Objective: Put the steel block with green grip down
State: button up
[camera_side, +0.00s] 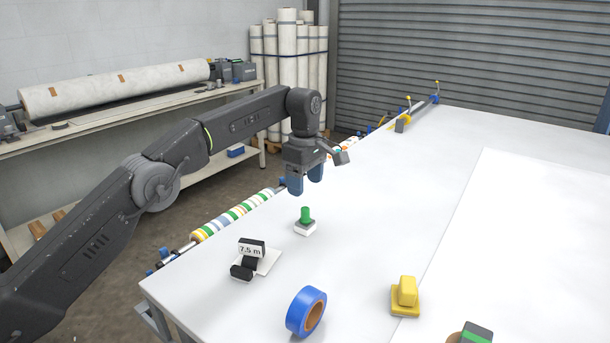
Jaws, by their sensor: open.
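The steel block with green grip (304,226) stands upright on the white table (380,190), near its left edge. Its green grip points up, and its lower part looks grey above a white base. My gripper (305,188) is above the block, with its blue fingertips pointing down. The fingers are apart and hold nothing. A small gap shows between the fingertips and the top of the green grip.
A striped roller (232,218) runs along the table's left edge. The table's middle is clear.

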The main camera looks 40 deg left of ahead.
jog(key=shift+r, duration=0.65)
jog(key=shift+r, duration=0.1)
jog(key=s+a+r+m+t, duration=0.3)
jog(key=s+r+m, duration=0.75)
jog(key=s, duration=0.55)
jog(key=s+f+m+t, duration=0.1)
jog(key=s+f+m, duration=0.1)
jog(key=s, duration=0.5)
jog(key=s+f+m, duration=0.3)
jog(key=s+f, duration=0.1)
jog(key=s, duration=0.4)
jog(key=s+a+f+m+t, duration=0.1)
jog(key=s+f+m, duration=0.1)
jog(key=s, duration=0.6)
jog(key=shift+f+t, duration=0.3)
jog(key=shift+f, duration=0.1)
jog(key=shift+m, duration=0.25)
